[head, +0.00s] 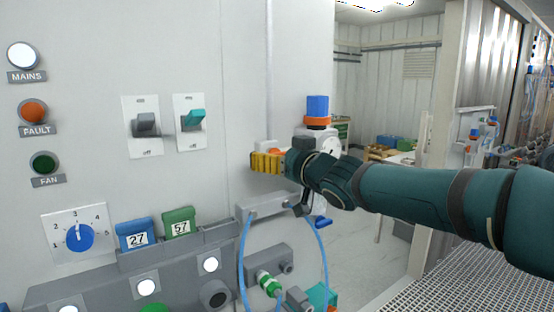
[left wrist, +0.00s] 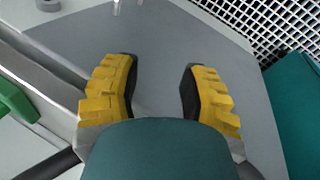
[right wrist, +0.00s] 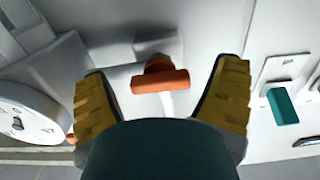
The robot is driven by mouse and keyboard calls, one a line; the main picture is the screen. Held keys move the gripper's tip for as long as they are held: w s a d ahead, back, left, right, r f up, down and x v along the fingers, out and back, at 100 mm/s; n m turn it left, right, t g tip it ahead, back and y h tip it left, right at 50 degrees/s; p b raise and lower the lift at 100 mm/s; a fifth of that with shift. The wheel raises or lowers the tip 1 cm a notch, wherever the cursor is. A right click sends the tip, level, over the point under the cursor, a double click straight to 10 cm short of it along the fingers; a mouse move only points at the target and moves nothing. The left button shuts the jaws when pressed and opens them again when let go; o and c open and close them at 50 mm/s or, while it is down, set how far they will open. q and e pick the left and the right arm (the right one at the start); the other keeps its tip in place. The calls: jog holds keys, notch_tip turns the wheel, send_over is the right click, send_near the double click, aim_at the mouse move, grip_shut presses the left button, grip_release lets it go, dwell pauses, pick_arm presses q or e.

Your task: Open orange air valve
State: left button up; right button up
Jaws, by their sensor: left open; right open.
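The orange air valve handle (right wrist: 160,80) is a short bar on a stem, seen in the right wrist view on a grey fitting at the pale wall. My right gripper (right wrist: 162,85) is open, one yellow finger on each side of the handle with gaps between. In the head view my right gripper (head: 267,162) covers most of the valve; a bit of orange (head: 274,150) shows above the fingers. My left gripper (left wrist: 160,85) is open and empty over a grey surface in the left wrist view, and is outside the head view.
A round gauge (right wrist: 22,120) is close beside the right gripper. A blue-capped unit with an orange ring (head: 318,121) stands above. A blue lever (head: 322,222) and blue hoses (head: 243,260) hang below. A teal switch (head: 194,119) is on the panel at left.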

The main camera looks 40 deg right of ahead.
jog(key=shift+w, duration=0.15)
jog(key=c, duration=1.2)
jog(key=n, duration=0.3)
jog(key=shift+n+b, duration=0.3)
jog(key=shift+b, duration=0.1)
jog(key=n+b, duration=0.1)
jog(key=n, duration=0.3)
jog(key=shift+n, duration=0.3)
jog(key=n, duration=0.4)
jog(key=shift+f+b, duration=0.1)
jog(key=shift+b, duration=0.3)
jog(key=shift+n+b, duration=0.3)
jog(key=shift+n, duration=1.7)
